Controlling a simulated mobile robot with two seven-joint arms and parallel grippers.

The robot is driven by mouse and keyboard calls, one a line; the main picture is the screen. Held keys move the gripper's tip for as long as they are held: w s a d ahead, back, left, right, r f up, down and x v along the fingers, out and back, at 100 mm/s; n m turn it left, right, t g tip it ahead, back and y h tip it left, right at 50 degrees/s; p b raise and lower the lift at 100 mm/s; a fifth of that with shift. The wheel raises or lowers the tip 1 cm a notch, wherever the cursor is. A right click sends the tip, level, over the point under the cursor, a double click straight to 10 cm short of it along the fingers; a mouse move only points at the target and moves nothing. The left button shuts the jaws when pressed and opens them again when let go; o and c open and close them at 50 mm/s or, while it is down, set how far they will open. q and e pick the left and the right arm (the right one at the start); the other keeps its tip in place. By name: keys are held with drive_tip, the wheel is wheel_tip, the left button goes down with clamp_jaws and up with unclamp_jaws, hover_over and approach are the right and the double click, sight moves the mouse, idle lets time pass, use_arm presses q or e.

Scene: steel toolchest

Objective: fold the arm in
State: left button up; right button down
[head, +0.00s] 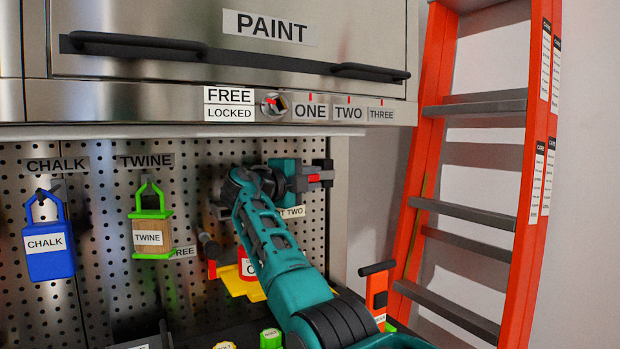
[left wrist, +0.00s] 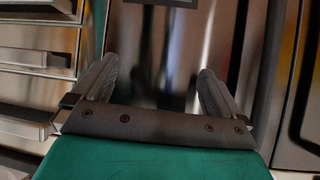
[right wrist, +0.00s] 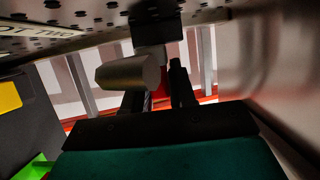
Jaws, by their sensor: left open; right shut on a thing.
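My right arm (head: 270,240) reaches up from the lower right to the pegboard. Its gripper (head: 314,177) is at the board's right edge, shut on a small red and dark piece (head: 314,178). In the right wrist view the fingers (right wrist: 157,88) close near a dark block (right wrist: 155,30) and a grey cylinder (right wrist: 130,72). The fingers hide most of the held piece, so I cannot tell its full shape. My left gripper (left wrist: 155,92) shows only in the left wrist view. It is open and empty, facing a shiny steel surface.
Above the arm is the steel PAINT cabinet (head: 330,35) with dark handles and a selector knob (head: 273,104). A blue CHALK holder (head: 48,245) and green TWINE holder (head: 150,230) hang left. A yellow holder (head: 238,283) sits beside my forearm. An orange ladder (head: 420,150) stands right.

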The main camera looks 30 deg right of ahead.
drive_tip(key=shift+r, duration=0.1)
drive_tip(key=c, duration=1)
unclamp_jaws()
drive_tip(key=shift+d, duration=0.1)
drive_tip(key=shift+c, duration=0.2)
drive_tip(key=b+v, duration=0.2)
drive_tip(key=v, duration=1.1)
